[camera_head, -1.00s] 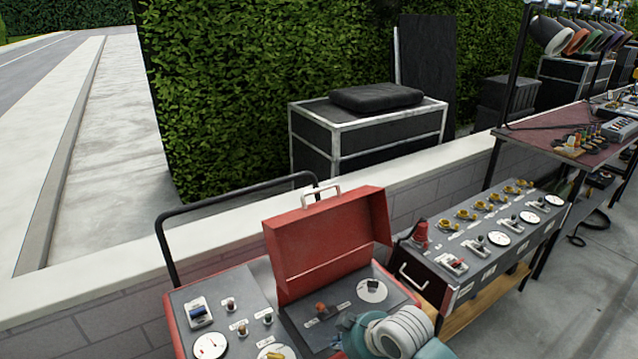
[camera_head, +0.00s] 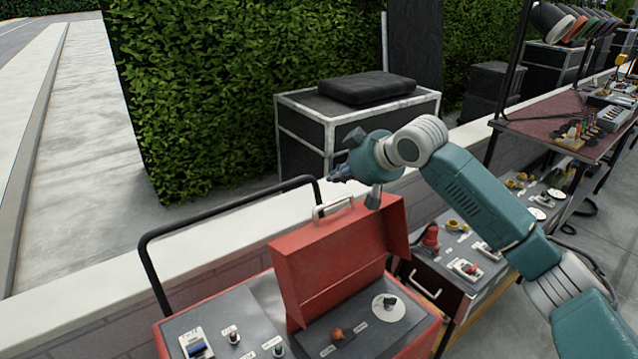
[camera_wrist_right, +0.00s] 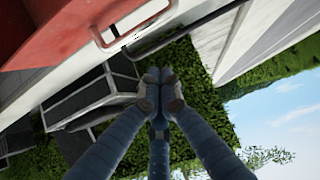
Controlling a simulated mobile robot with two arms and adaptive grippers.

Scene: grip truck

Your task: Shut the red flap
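The red flap (camera_head: 335,255) stands open on the red-sided console (camera_head: 375,335), raised with its hollow inner side toward me. A pale handle (camera_head: 333,207) is on its top edge. My right gripper (camera_head: 341,174) is above and just behind that edge, near the handle, and looks apart from the flap. In the right wrist view, my gripper's fingers (camera_wrist_right: 160,88) are together at the tips with nothing seen between them. The flap (camera_wrist_right: 45,25) and its handle (camera_wrist_right: 130,18) fill the upper left there. My left gripper is not in view.
A black rail (camera_head: 230,205) rises behind the console. A low wall (camera_head: 90,284) runs behind it. A second console (camera_head: 470,262) with knobs and a red button stands close on the right. A black case (camera_head: 360,125) and hedge (camera_head: 200,100) are beyond the wall.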

